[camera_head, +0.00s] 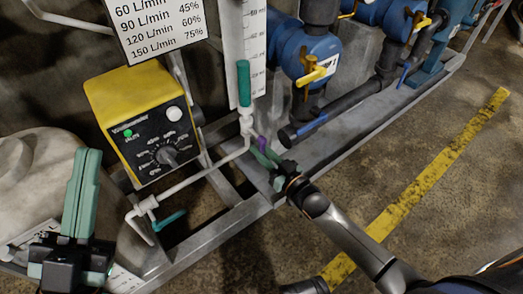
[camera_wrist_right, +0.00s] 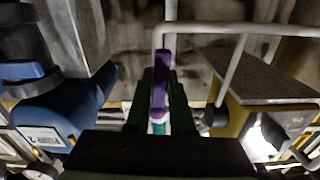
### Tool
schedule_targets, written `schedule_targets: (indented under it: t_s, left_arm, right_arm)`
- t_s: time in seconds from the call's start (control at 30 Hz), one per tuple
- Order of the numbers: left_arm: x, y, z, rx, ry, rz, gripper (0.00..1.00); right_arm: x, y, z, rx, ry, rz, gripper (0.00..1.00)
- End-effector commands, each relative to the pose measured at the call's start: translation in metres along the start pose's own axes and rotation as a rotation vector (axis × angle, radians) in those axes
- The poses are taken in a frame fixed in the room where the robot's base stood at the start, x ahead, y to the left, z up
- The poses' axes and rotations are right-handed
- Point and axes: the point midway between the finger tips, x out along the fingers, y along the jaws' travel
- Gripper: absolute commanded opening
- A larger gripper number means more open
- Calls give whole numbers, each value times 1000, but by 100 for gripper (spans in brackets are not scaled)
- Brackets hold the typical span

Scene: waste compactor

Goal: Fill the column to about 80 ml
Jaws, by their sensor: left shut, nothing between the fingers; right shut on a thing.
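The scale of the column (camera_head: 245,40) stands upright on a white backing at top centre, its markings too small to read well. An upright green piece (camera_head: 244,83) sits low on it, above a white pipe junction (camera_head: 246,124); I cannot tell whether it is liquid or a handle. My right gripper (camera_head: 266,155) is shut on a purple handle (camera_head: 262,143) beside the junction. In the right wrist view the purple handle (camera_wrist_right: 160,85) stands between the green fingers (camera_wrist_right: 160,98). My left gripper (camera_head: 87,155) is shut and empty at the lower left.
A yellow control box (camera_head: 142,120) with a knob and green light stands left of the column. A teal handle (camera_head: 170,220) sits on the lower white pipe. Blue pumps (camera_head: 308,65) with yellow handles stand right. A metal frame edges the floor.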

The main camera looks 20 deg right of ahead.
Motion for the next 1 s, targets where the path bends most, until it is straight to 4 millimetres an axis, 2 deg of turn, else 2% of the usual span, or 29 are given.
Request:
schedule_targets:
  t_s: [0.67,1.0]
  left_arm:
    - [1,-1,-1,0,-1,-1,0]
    - [13,-9,-15,-10,9,-8,0]
  right_arm:
    - [0,-1,0,16,-1,0,0]
    - [0,-8,-4,187,-1,0,0]
